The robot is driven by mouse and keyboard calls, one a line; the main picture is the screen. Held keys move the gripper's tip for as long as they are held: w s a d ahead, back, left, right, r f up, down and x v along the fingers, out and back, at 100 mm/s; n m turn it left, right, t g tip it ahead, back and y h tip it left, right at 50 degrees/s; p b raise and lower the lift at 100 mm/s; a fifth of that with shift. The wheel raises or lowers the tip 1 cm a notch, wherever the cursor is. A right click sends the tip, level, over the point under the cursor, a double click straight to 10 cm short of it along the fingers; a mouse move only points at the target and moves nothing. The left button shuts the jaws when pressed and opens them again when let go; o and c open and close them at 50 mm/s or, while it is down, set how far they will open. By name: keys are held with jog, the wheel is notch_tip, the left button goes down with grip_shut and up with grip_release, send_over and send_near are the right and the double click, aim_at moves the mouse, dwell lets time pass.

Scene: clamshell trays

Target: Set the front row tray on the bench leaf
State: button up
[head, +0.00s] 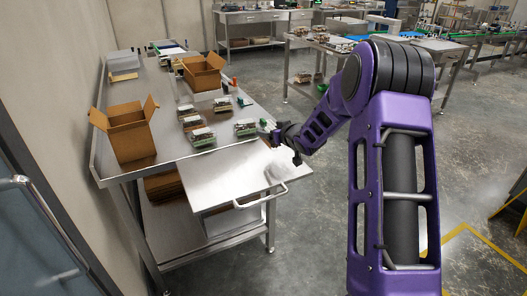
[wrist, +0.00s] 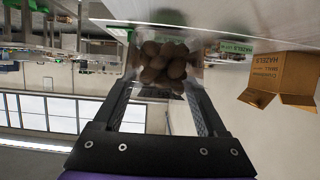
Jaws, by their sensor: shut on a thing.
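My gripper (head: 290,148) is over the right part of the bench leaf (head: 220,178), a flat metal panel with a bar handle at the bench's front. In the wrist view my gripper (wrist: 163,88) is shut on a clear clamshell tray (wrist: 138,62) of round brown nuts, held between both fingers. In the head view a pale, cloudy shape (head: 280,166) below the gripper looks like this tray, partly hidden by the gripper. I cannot tell whether it touches the leaf.
Several filled clamshell trays (head: 202,138) stand on the bench behind the leaf. Two open cardboard boxes (head: 130,136) (head: 204,77) stand there too; one box shows in the wrist view (wrist: 285,75). The leaf's left and middle are clear.

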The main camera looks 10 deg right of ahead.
aim_at(279, 148)
jog(key=shift+f+b, duration=0.35)
jog(key=shift+f, duration=2.45)
jog(key=shift+f, duration=0.15)
jog(key=o, duration=1.4)
jog(key=shift+r, duration=0.25)
jog(key=p+v, duration=0.1)
jog(key=v, duration=1.1)
jog(key=shift+a+f, duration=0.1)
